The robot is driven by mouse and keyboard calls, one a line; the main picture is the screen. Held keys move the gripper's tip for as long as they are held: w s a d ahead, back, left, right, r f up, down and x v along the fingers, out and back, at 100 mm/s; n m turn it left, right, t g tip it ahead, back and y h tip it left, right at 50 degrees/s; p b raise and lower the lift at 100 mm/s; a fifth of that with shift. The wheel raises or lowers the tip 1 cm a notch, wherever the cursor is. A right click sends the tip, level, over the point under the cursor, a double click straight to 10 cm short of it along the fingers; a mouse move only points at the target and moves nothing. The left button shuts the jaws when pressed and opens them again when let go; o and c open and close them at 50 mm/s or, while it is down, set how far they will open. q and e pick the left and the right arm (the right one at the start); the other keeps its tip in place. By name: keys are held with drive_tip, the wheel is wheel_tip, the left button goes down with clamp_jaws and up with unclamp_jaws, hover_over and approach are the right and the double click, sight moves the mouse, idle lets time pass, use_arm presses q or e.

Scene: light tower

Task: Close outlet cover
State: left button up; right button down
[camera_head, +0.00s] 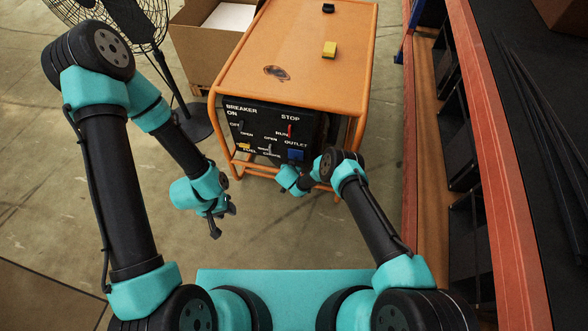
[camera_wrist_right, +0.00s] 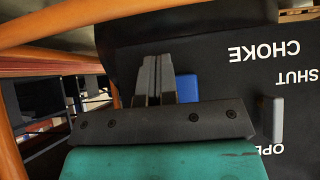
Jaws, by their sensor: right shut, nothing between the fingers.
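The blue outlet cover (camera_head: 295,155) is at the lower right of the black generator panel (camera_head: 262,134), by the label OUTLET. Whether it is open or closed is hard to tell. In the right wrist view a blue part of the cover (camera_wrist_right: 187,88) shows just behind and right of my right gripper's fingers (camera_wrist_right: 155,78). Those fingers are shut and empty; contact with the cover cannot be told. In the head view my right wrist is low in front of the panel. My left gripper (camera_head: 222,221) is open and empty, left of the generator and away from it.
The orange generator frame (camera_head: 228,62) surrounds the panel, with a tube along its lower front. Switches and a choke lever (camera_wrist_right: 278,120) sit near the cover. A fan (camera_head: 120,25) and a cardboard box (camera_head: 205,60) stand left. A shelf (camera_head: 480,130) borders the right.

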drive_tip(key=shift+w+r, duration=0.15)
drive_tip(key=shift+r, duration=0.05)
drive_tip(key=shift+w+r, duration=0.25)
drive_tip(key=shift+r, duration=0.7)
drive_tip(key=shift+s+a, duration=0.1)
use_arm(q)
drive_tip(key=shift+w+d, duration=0.3)
drive_tip(key=shift+d, duration=0.15)
use_arm(e)
drive_tip(key=s+a+f, duration=0.1)
drive_tip(key=s, duration=0.6)
drive_tip(key=s+a+f, duration=0.1)
drive_tip(key=s+a, duration=0.1)
drive_tip(key=s, duration=0.6)
drive_tip(key=shift+a+f, duration=0.15)
drive_tip(key=shift+f, duration=0.15)
